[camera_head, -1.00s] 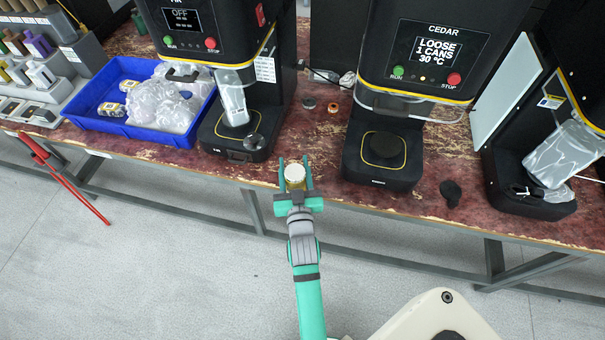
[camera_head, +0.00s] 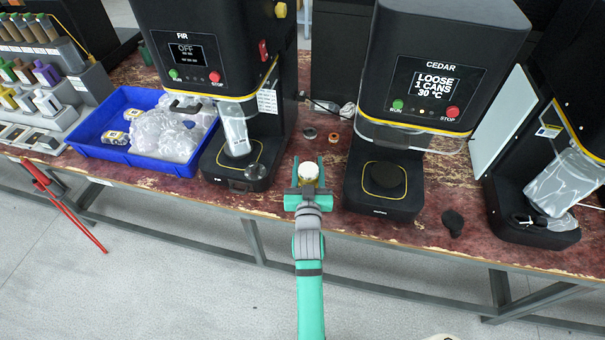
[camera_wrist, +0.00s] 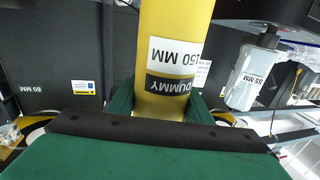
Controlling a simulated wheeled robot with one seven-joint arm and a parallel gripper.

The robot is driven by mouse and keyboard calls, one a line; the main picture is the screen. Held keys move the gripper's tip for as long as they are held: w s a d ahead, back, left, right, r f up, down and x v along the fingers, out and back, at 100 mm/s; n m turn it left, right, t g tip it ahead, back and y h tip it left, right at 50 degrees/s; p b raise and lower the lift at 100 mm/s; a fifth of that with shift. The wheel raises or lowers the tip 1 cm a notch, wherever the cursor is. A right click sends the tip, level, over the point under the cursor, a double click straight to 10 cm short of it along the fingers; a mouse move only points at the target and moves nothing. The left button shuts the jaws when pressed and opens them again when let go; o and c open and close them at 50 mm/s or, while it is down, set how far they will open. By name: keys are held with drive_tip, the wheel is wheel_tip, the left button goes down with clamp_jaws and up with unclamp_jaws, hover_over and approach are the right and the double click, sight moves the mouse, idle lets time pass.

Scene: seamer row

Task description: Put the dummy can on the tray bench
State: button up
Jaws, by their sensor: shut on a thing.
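My gripper (camera_head: 308,180) is shut on the dummy can (camera_head: 309,171), between the FIR and CEDAR machines. In the head view I see its pale round top between the green fingers, over the front part of the red bench top. In the wrist view the dummy can (camera_wrist: 174,50) is a yellow cylinder with labels reading DUMMY and a millimetre size ending in 50 MM. Its lower part is hidden by my gripper in that view. I cannot tell which surface, if any, is the tray bench.
The FIR machine (camera_head: 205,50) stands left and the CEDAR machine (camera_head: 440,60) right. A blue tray (camera_head: 110,152) with plastic bags and small packs is at the left. Two small round parts (camera_head: 310,134) lie behind the can. A black knob-like piece (camera_head: 453,222) lies right of CEDAR.

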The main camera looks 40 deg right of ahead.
drive_tip(key=w+f, duration=0.3)
drive_tip(key=f, duration=0.4)
drive_tip(key=shift+w+d+f, duration=0.2)
drive_tip(key=shift+d+f, duration=0.05)
drive_tip(key=shift+w+f, duration=0.1)
drive_tip(key=o, duration=1.2)
